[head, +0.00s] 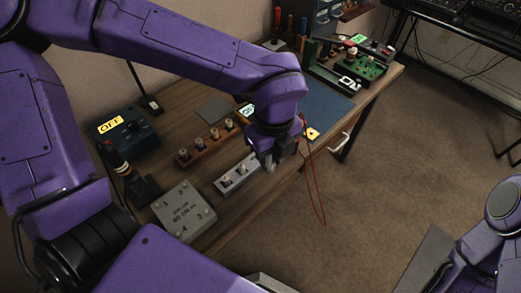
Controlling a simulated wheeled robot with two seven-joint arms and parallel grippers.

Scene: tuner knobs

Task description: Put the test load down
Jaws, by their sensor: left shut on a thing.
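My left gripper (270,162) points down over the workbench, at the right end of a light grey rail (226,186) with small knobs on it. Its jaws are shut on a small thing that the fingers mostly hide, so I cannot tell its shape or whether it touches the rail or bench. I cannot pick out the test load for certain. Thin red leads (316,190) hang beside the gripper, past the bench's front edge; where they start is hidden. My right arm shows at the lower right, but its gripper is out of view.
A wooden rail with knobs (186,159) lies behind the grey rail. A grey numbered box (184,210) and a dark box with a yellow display (142,140) stand left. A blue mat (325,103) and green device (368,68) are right.

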